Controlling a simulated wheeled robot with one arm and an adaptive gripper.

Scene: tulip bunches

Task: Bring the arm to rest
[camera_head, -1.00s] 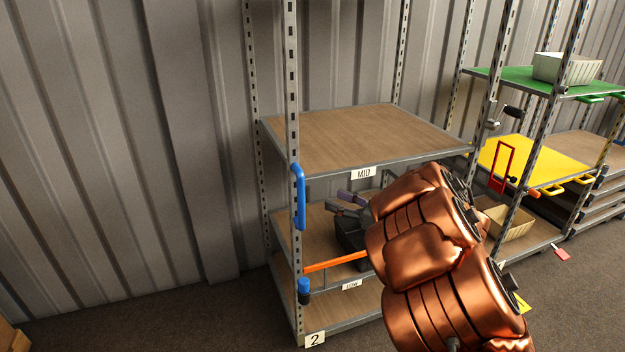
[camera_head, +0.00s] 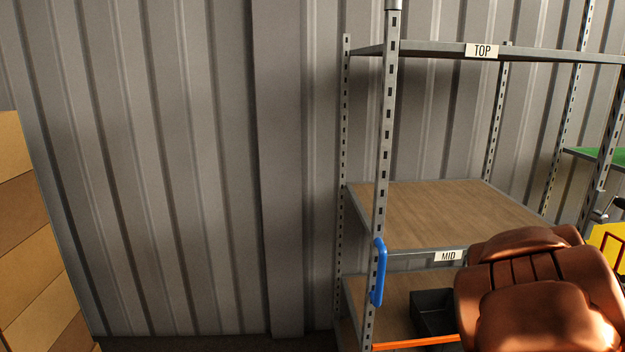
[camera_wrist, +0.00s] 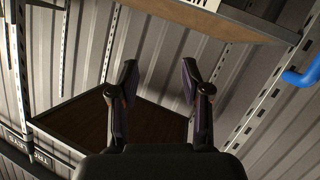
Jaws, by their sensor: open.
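My copper-coloured arm (camera_head: 535,290) shows at the lower right of the head view, in front of the shelf rack. My gripper is hidden in the head view. In the wrist view my gripper (camera_wrist: 158,92) is open, its two dark fingers wide apart with nothing between them. Behind the fingers lies a brown shelf board of the rack.
The rack has a bare MID shelf (camera_head: 450,210) and a TOP shelf (camera_head: 430,48). A dark bin (camera_head: 432,312) sits on the board below MID. A blue handle (camera_head: 378,272) is on the front post. Stacked tan boxes (camera_head: 35,250) stand at the left.

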